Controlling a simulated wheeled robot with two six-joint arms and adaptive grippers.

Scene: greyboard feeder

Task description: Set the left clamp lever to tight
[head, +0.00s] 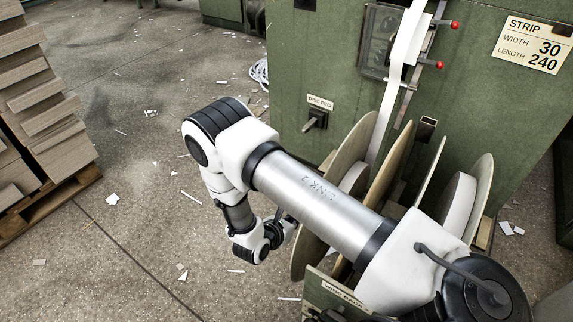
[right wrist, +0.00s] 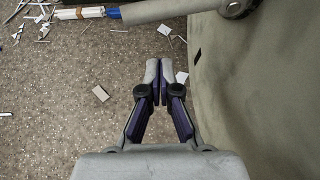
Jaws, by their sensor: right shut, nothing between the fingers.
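Two small levers with red ends stick out of the green machine beside the white strip, an upper one (head: 455,25) and a lower one (head: 438,65). I cannot tell which is the left clamp lever or how it is set. One arm of mine crosses the head view from the lower right, its wrist bent down left of the discs. My right gripper (right wrist: 157,84) is shut and empty in the right wrist view, above the floor and beside a large drab surface. My left gripper is not in view.
The green machine (head: 290,60) carries a "DISC PEG" plate and a strip sign (head: 533,45). Large board discs (head: 335,185) stand below the strip, partly behind my arm. Stacked greyboard (head: 40,110) sits on a pallet at left. The floor between has scattered scraps.

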